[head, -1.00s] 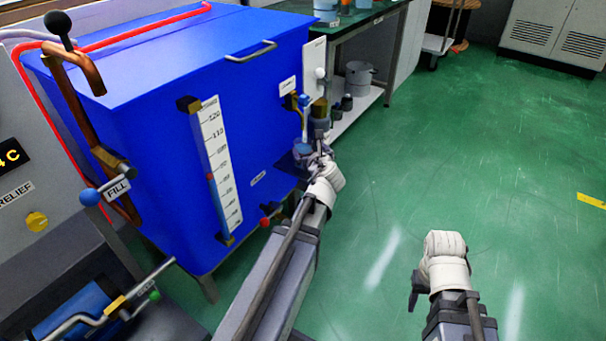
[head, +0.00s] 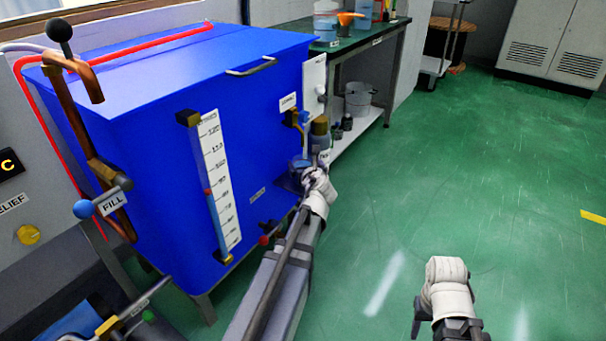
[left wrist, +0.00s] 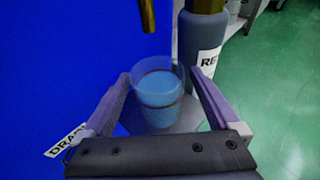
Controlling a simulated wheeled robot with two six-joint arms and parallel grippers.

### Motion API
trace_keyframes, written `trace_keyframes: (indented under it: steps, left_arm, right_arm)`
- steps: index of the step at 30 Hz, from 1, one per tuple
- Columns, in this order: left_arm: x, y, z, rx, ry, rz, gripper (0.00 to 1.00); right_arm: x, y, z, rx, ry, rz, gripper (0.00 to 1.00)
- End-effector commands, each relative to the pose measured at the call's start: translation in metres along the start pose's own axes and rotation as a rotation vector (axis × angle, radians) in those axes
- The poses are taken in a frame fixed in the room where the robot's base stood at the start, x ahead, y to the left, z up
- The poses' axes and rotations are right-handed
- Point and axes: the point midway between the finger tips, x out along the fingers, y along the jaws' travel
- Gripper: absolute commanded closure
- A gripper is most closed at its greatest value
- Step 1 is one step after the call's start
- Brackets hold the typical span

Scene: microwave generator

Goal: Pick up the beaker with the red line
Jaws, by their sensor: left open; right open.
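The beaker (left wrist: 158,102) is clear, holds blue liquid and has a red line around it. In the left wrist view it stands upright on a small grey shelf (left wrist: 190,116) beside the blue tank. My left gripper (left wrist: 158,92) is open, with one finger on each side of the beaker; I cannot tell whether they touch it. In the head view the beaker (head: 298,165) is small and partly hidden by my left gripper (head: 312,170). My right gripper (head: 425,318) hangs over the green floor, open and away from the beaker.
A brass spout (left wrist: 147,14) hangs above and behind the beaker. A grey bottle (left wrist: 203,45) with a label stands close to its right. The blue tank (head: 160,130) with a scale strip (head: 217,175) fills the left. The green floor (head: 500,180) is clear on the right.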

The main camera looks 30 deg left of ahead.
Motion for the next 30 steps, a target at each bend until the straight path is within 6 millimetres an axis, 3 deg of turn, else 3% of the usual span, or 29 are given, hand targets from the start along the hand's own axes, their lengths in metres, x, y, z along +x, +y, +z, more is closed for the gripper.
trace_keyframes:
  steps: [7, 15, 30]
  left_arm:
    - [0.039, 0.001, 0.003, 0.0, 0.0, 0.001, 0.05]
    - [0.041, 0.002, 0.004, 0.0, 0.0, 0.0, 0.05]
    - [0.04, 0.002, 0.004, 0.0, 0.0, 0.0, 0.61]
  right_arm:
    - [0.009, -0.001, -0.001, 0.0, 0.001, 0.0, 0.5]
    - [0.008, -0.001, -0.001, 0.0, 0.001, 0.0, 0.5]
    - [0.008, -0.001, -0.001, 0.0, 0.001, 0.0, 0.5]
